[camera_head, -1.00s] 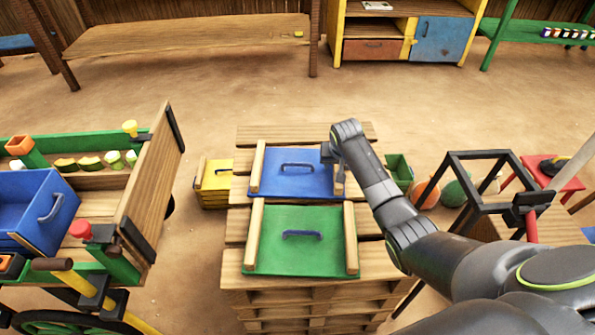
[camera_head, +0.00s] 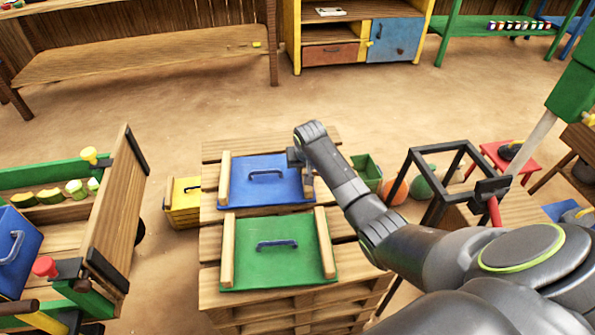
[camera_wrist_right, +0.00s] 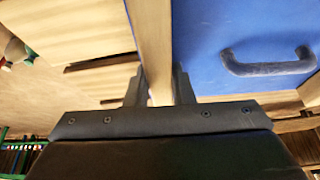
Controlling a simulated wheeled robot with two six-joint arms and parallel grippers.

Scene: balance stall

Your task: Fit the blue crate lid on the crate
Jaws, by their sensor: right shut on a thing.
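The blue lid (camera_head: 285,192), with a dark blue handle and wooden battens along its sides, lies flat on a stack of wooden pallets. My right gripper (camera_head: 306,178) is at the lid's right edge, shut on its right batten. In the right wrist view the batten (camera_wrist_right: 155,45) runs between the two fingers, with the lid's blue panel (camera_wrist_right: 225,25) beside it. A blue crate (camera_head: 18,245) with a handle sits on the cart at the left, partly cut off by the picture edge. My left gripper is not seen.
A green lid (camera_head: 290,262) lies on the pallets (camera_head: 215,285) in front of the blue one. A yellow crate (camera_head: 183,205) stands left of the pallets. A green bin (camera_head: 367,172) and a black frame (camera_head: 440,150) stand to the right. Open floor lies behind.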

